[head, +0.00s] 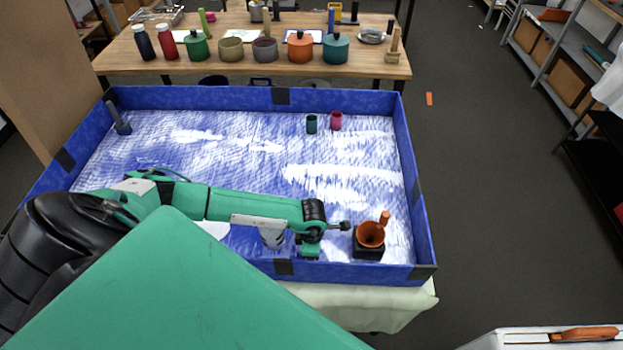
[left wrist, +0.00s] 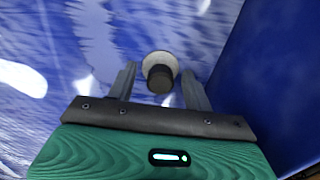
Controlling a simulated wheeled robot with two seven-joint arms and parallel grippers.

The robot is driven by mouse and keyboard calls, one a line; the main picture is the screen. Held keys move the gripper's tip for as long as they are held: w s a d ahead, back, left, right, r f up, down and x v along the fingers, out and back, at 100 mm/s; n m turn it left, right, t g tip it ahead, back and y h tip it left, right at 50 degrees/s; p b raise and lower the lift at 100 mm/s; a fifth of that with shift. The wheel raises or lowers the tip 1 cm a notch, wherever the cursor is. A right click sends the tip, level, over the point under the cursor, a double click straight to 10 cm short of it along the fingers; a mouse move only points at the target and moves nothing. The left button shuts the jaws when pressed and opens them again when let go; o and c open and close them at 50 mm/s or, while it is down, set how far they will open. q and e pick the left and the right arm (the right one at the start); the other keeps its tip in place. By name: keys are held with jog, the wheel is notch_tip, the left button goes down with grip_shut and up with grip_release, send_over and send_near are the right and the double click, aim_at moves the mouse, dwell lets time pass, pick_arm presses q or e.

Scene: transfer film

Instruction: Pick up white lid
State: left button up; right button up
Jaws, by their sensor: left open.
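The white lid (left wrist: 147,62) shows in the left wrist view as a small pale disc with a dark knob (left wrist: 160,79) on top. It lies on the blue and white floor of the tray. My left gripper (left wrist: 161,76) is open, with the knob in line between its two fingers. I cannot tell whether the fingers touch it. In the head view my left gripper (head: 310,250) is low near the tray's front wall. Its fingers and the lid cannot be made out there. My right gripper is in neither view.
The tray has blue walls (head: 340,271); one stands close on the right in the left wrist view (left wrist: 275,75). An orange funnel-shaped cup (head: 370,236) on a black block is just right of my gripper. Two small cups (head: 335,121) stand farther back. The tray's middle is clear.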

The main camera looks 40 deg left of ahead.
pick_arm(q)
jog(key=c, duration=1)
jog(key=shift+c, duration=0.2)
